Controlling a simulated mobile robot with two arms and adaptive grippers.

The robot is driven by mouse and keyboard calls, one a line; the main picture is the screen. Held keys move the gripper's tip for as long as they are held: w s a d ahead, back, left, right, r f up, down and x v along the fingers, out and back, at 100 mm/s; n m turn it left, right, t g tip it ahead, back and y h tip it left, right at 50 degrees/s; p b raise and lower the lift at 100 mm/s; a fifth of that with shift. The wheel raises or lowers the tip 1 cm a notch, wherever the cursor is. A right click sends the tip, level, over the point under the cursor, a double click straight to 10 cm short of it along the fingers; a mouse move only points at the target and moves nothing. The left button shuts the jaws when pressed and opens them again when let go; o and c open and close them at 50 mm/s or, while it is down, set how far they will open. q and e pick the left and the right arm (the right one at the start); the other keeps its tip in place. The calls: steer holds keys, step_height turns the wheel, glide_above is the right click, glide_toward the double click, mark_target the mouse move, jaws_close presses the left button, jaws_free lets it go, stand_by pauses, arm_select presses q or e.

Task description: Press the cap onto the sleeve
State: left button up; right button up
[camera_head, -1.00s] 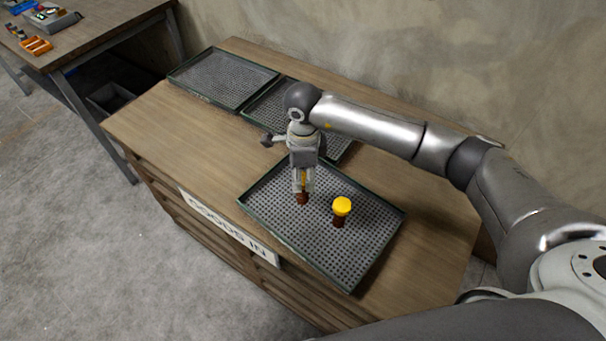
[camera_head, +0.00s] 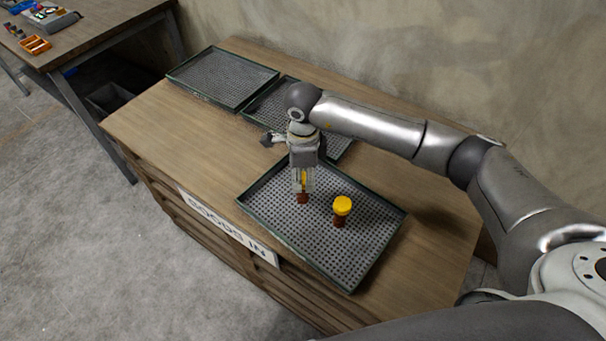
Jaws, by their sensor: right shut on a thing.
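A brown sleeve (camera_head: 303,198) stands on the front tray (camera_head: 352,283). My right gripper (camera_head: 303,187) points down right above it and is shut on a yellow cap (camera_head: 303,177), which shows only as a thin strip between the fingers. Whether the cap is fully seated on the sleeve cannot be made out. To the right, a second brown sleeve (camera_head: 340,221) stands upright on the same tray with a yellow cap (camera_head: 342,205) on top. My left gripper is not in view.
Two empty mesh trays, one at the back left (camera_head: 222,80) and one partly behind my right arm (camera_head: 262,108), lie on the wooden bench (camera_head: 150,125). A wall stands behind. Another table (camera_head: 95,35) with small items is at the upper left.

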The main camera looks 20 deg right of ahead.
steer(key=o, duration=1.3)
steer(key=shift+r, duration=0.1)
steer(key=shift+r+p, duration=1.35)
steer(key=shift+r, duration=1.1)
